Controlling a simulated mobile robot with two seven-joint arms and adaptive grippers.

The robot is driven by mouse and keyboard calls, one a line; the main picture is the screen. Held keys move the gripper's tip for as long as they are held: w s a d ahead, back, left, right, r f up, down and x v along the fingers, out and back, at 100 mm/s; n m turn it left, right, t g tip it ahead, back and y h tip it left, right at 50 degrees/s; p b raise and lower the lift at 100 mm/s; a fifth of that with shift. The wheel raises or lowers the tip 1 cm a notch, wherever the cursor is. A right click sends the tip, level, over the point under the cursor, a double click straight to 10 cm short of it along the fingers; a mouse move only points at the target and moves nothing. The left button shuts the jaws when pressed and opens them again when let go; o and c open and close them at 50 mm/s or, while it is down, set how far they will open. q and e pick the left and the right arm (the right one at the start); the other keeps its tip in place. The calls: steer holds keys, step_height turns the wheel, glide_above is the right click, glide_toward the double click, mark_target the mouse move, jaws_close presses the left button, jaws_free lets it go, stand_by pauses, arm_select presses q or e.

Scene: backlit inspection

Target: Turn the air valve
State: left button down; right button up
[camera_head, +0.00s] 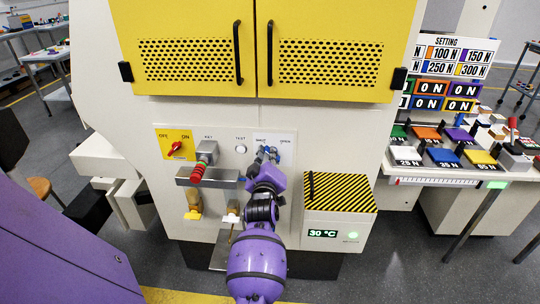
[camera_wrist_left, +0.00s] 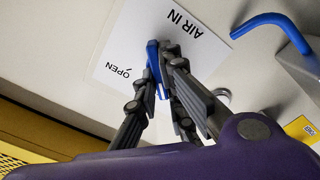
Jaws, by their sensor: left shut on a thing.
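The air valve's blue handle (camera_wrist_left: 153,60) shows in the left wrist view, in front of a white label (camera_wrist_left: 125,50) reading AIR IN and OPEN. My left gripper (camera_wrist_left: 161,66) has its dark fingers on either side of the handle and is shut on it. In the head view my left gripper (camera_head: 267,154) is at the right part of the machine's control panel and hides most of the valve. My right gripper is not in view.
A red-handled OFF/ON switch (camera_head: 175,147), a key block with a red grip (camera_head: 197,172) and a TEST button (camera_head: 240,149) sit left of the valve. A striped box (camera_head: 340,192) showing 30 °C juts out at right.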

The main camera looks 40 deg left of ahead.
arm_select(q)
steer(key=shift+f, duration=0.1)
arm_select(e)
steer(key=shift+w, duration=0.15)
arm_select(q)
steer(key=c, duration=1.9)
jaws_free()
steer(key=shift+o, duration=0.2)
steer(key=v, duration=1.2)
